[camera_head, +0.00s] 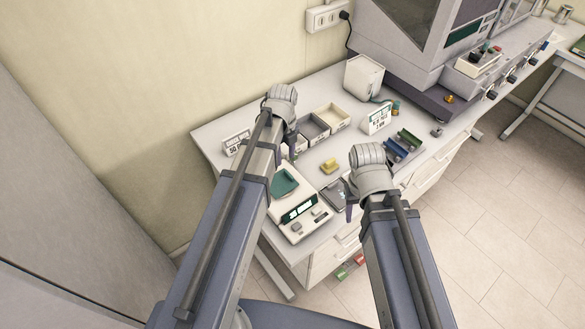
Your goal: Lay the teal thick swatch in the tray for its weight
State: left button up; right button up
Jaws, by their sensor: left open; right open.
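A teal swatch (285,182) lies on the pan of a white scale (318,224) at the near left of the bench. Several small open trays stand in a row behind it, among them a grey-lined one (313,129) and a cream one (333,117). My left gripper (291,151) is open above the bench, between the scale and the left end of the tray row; its arm hides part of both. My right gripper (350,207) is open near the bench's front edge, right of the scale, beside a dark grey flat object (334,194).
A yellow block (330,165) sits mid-bench. Sign cards stand at the left (236,143) and right (379,119) of the trays. Green and blue pieces (403,143) lie at the right. A white box (363,77) and a large grey machine (420,45) stand behind.

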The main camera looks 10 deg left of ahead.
aim_at(288, 172)
pick_arm(q)
jog(key=shift+d+f+b, duration=0.2)
jog(key=shift+f+b, duration=1.8)
jog(key=shift+b, duration=0.05)
jog(key=shift+d+f+b, duration=0.15)
jog(key=shift+f+b, duration=1.8)
jog(key=shift+b, duration=0.05)
jog(key=shift+r, duration=0.1)
grip_shut()
